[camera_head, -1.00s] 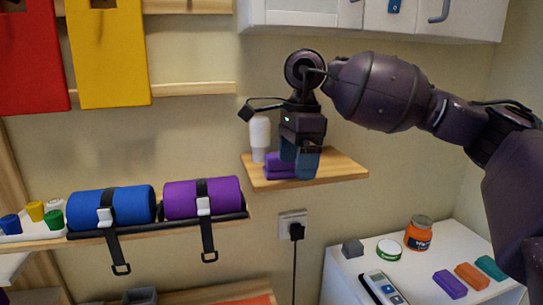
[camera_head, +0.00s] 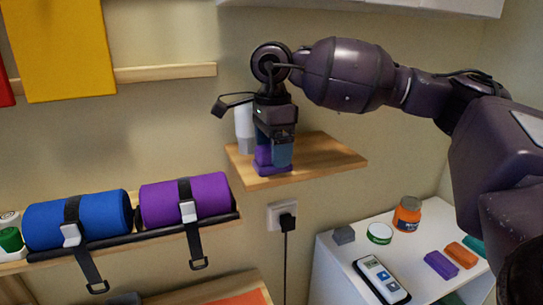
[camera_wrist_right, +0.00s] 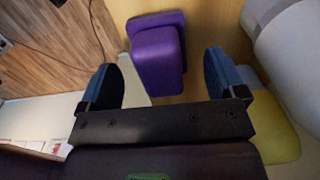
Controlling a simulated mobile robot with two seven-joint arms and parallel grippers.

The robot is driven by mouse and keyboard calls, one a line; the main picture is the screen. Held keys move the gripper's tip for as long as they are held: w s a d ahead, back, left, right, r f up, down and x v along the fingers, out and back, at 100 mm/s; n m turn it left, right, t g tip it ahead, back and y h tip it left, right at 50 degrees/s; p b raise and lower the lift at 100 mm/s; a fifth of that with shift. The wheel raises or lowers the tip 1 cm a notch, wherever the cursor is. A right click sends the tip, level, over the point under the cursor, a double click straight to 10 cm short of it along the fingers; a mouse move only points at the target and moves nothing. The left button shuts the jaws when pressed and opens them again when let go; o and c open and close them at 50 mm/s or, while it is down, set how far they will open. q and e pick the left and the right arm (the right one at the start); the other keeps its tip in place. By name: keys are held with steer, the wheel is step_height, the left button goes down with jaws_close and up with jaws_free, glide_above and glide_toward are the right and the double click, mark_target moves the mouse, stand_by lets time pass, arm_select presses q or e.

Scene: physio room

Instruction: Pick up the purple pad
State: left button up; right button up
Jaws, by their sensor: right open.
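The purple pad (camera_head: 272,169) is on the small wooden wall shelf. In the right wrist view it shows as a purple block (camera_wrist_right: 157,58) on or against a wider purple piece (camera_wrist_right: 150,21); I cannot tell if these are one thing. My right gripper (camera_head: 275,154) points down over the shelf and partly hides the purple pad in the head view. In the right wrist view my right gripper (camera_wrist_right: 166,80) is open, its blue-grey fingers apart, with the purple block in line with the gap. I see no contact. My left gripper is not in view.
A white bottle (camera_head: 244,128) stands on the wooden shelf (camera_head: 325,153) close behind the gripper. Blue (camera_head: 75,219) and purple (camera_head: 215,194) rolls lie strapped on the left shelf. A white cabinet (camera_head: 335,270) below right holds a jar, a tin, a device and coloured blocks. The shelf's right part is bare.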

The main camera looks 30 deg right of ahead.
step_height(320, 180, down, 2)
steer(key=shift+f, duration=0.3)
steer(key=c, duration=1)
steer(key=shift+r, duration=0.1)
steer(key=shift+c, duration=0.2)
steer(key=shift+s+r, duration=0.1)
steer(key=shift+r, duration=0.15)
step_height(320, 180, up, 6)
steer(key=shift+a+r+b, duration=0.1)
steer(key=shift+b, duration=0.6)
steer(key=s+a+b, duration=0.1)
steer(key=s+a, duration=0.1)
steer(key=s, duration=0.7)
steer(key=s+a+b, duration=0.2)
steer(key=s, duration=0.8)
steer(key=shift+a, duration=0.25)
